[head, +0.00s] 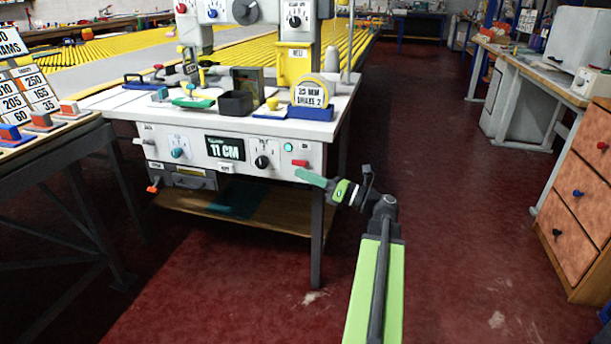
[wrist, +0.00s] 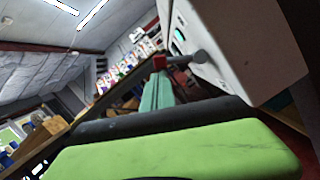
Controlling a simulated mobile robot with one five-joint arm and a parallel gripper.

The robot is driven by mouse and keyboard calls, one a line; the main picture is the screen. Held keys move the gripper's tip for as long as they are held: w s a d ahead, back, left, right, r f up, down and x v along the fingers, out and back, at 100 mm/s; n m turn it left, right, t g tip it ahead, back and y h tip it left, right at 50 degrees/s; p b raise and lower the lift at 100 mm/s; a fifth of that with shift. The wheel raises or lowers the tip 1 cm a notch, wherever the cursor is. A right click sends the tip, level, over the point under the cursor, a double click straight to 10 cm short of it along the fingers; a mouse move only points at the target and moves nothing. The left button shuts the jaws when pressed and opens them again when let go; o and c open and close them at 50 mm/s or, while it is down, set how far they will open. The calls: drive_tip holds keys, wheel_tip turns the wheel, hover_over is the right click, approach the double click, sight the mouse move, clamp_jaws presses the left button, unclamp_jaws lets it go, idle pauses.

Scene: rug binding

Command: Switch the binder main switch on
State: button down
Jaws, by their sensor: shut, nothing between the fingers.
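The binder's white front panel (head: 212,168) carries a small red switch (head: 300,163) at its right end, below a round green lamp (head: 288,147). I cannot read which label marks the main switch, or tell the red switch's on or off position. My gripper (head: 300,173) has teal fingers, shut and empty. Their tips are just below and close to the red switch; I cannot tell if they touch. In the wrist view, the fingers (wrist: 155,92) point at a red piece (wrist: 159,62) beyond the tips. A grey rounded stalk (wrist: 200,57) sticks out beside it.
The panel also has a black knob (head: 262,162), a teal knob (head: 179,153) and a display reading 11 CM (head: 225,148). A table leg (head: 317,235) stands below my gripper. The red floor (head: 455,200) to the right is clear, up to an orange drawer cabinet (head: 575,205).

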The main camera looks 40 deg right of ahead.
drive_tip(key=s+d+f+b, duration=0.2)
drive_tip(key=s+f+b, duration=0.2)
drive_tip(key=s, duration=0.6)
drive_tip(key=shift+d+f+b, duration=0.25)
drive_tip(key=shift+f+b, duration=0.05)
drive_tip(key=shift+f, duration=0.35)
